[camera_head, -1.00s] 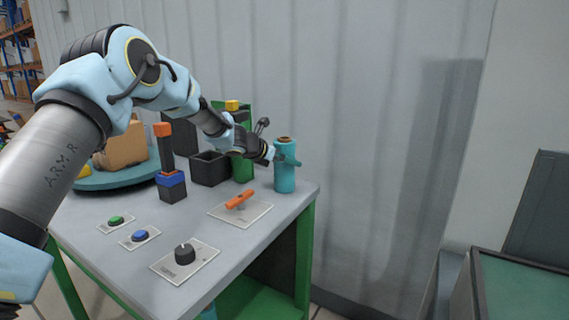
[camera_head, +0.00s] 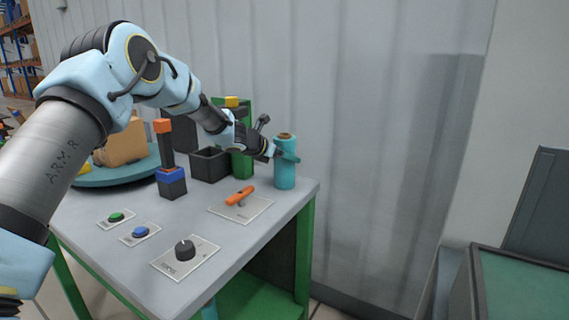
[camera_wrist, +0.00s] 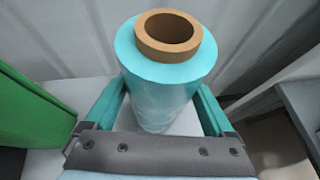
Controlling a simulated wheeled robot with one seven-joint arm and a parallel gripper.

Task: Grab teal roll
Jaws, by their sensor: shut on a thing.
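The teal roll (camera_head: 285,168) stands upright at the table's far right corner, with a brown cardboard core showing at its top. In the wrist view the roll (camera_wrist: 165,90) fills the middle, upright, with its open core facing up. My gripper (camera_head: 288,156) reaches it from the left and is shut on its upper part. In the wrist view the teal fingers of my gripper (camera_wrist: 160,112) lie along both sides of the roll. The fingertips are hidden behind the roll. The roll's base appears to be on the table.
A green block (camera_head: 242,160) and a black open bin (camera_head: 210,164) stand left of the roll. An orange handle (camera_head: 240,195) on a plate, a black knob (camera_head: 185,250) and two buttons are nearer the front. A corrugated wall (camera_head: 380,120) stands behind the table.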

